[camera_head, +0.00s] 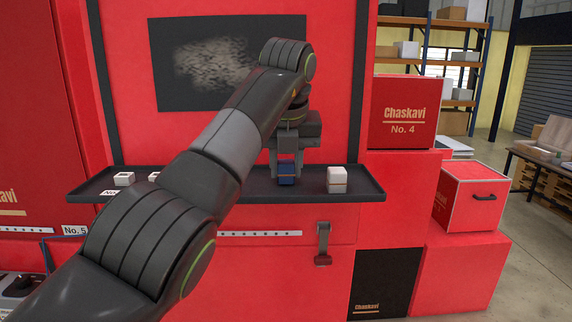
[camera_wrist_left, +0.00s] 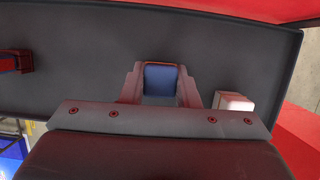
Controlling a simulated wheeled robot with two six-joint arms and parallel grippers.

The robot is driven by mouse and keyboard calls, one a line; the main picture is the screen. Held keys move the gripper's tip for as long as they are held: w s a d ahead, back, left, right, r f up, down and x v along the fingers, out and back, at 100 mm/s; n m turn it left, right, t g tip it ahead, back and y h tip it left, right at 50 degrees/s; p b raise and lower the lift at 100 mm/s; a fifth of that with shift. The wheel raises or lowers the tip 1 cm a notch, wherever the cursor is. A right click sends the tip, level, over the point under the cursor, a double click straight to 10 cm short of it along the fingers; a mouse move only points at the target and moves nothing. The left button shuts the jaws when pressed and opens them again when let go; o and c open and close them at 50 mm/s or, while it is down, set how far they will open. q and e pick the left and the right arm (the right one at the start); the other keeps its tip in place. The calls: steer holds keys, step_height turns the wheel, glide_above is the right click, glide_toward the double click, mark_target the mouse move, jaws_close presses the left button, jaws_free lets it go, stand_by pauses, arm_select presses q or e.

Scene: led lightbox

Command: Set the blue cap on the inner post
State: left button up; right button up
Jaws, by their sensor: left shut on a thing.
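My left gripper (camera_head: 287,168) reaches over the black shelf and is shut on the blue cap (camera_head: 287,180). In the left wrist view, the blue cap (camera_wrist_left: 160,78) sits between the two fingers of this gripper (camera_wrist_left: 160,88). A white block-shaped post (camera_head: 337,180) stands upright on the shelf to the right of the gripper, apart from it; it also shows in the left wrist view (camera_wrist_left: 235,102). I cannot tell which post is the inner one, or whether the cap touches anything below. My right gripper is not in view.
The black shelf (camera_head: 364,192) has a raised rim and a red panel behind it. Small white pieces (camera_head: 124,179) stand at its left, one partly hidden by my arm. The shelf between cap and right post is clear.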

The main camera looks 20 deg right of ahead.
arm_select(q)
steer(key=shift+f, duration=0.1)
steer(key=o, duration=1.1)
steer(key=shift+c, duration=0.2)
steer(key=p+v, duration=0.2)
steer(key=v, duration=0.6)
stand_by(0.5)
